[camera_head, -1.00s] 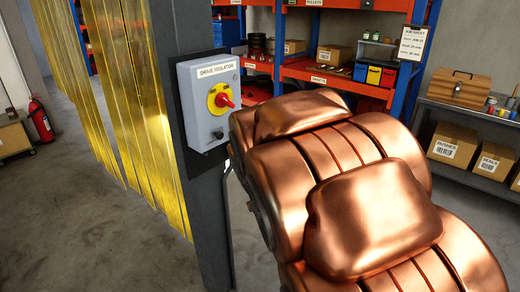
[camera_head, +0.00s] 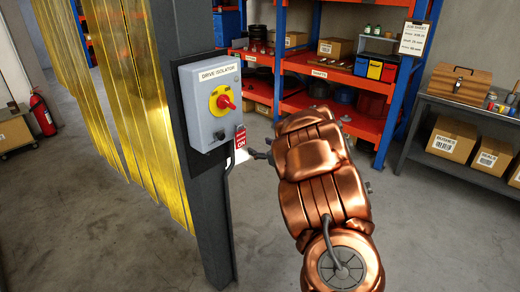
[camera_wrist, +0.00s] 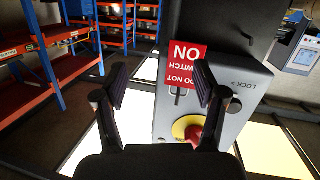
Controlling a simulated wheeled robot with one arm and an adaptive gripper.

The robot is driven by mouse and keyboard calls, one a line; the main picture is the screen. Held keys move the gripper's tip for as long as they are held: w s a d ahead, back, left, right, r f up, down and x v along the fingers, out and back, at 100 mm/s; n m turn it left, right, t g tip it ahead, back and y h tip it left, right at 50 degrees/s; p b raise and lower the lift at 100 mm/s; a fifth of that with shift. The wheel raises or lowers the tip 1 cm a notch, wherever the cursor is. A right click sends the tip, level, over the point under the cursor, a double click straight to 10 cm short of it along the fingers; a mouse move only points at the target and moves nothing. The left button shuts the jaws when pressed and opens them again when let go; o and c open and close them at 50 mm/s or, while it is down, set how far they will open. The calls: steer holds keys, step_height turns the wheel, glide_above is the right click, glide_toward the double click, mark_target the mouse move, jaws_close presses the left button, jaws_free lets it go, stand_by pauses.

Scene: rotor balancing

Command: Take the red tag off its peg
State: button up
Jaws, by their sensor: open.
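The red tag (camera_head: 240,137) with white lettering hangs at the lower right of the grey drive isolator box (camera_head: 207,128). In the wrist view the tag (camera_wrist: 180,64) appears upside down, reading "DO NOT SWITCH ON", with a small dark peg or slot (camera_wrist: 177,96) by its edge. My gripper (camera_head: 254,155) is just right of and below the tag in the head view. In the wrist view my gripper (camera_wrist: 160,84) is open and empty; its right fingertip overlaps the tag's edge. I cannot tell the depth gap. The red switch knob (camera_wrist: 195,134) on its yellow plate shows near the right finger.
The isolator is mounted on a dark post (camera_head: 190,30), with a cable below it. Yellow strip curtains (camera_head: 130,110) hang to the left. Orange and blue shelving (camera_head: 345,115) and a grey workbench (camera_head: 470,110) stand behind. The floor between is clear.

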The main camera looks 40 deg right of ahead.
mark_target(241, 139)
steer(key=shift+w+a+f+n+t+y+p, duration=0.15)
steer(key=shift+w+a+t+y, duration=0.1)
steer(key=shift+w+a+y, duration=0.55)
steer(key=shift+w+a+n+t+y+p, duration=0.15)
steer(key=shift+w+a+y, duration=0.25)
steer(key=shift+w, duration=0.7)
steer(key=shift+w+a+f+t+y+p, duration=0.1)
steer(key=shift+w+a+t+y+p, duration=0.15)
steer(key=shift+w+a+y, duration=0.55)
steer(key=shift+w+d+h, duration=0.15)
steer(key=shift+h, duration=0.15)
steer(key=shift+c, duration=0.2)
steer(key=c, duration=0.8)
steer(key=shift+r, duration=0.1)
steer(key=shift+r+p, duration=0.3)
steer(key=shift+r, duration=0.3)
steer(key=shift+r, duration=0.15)
steer(key=shift+c, duration=0.2)
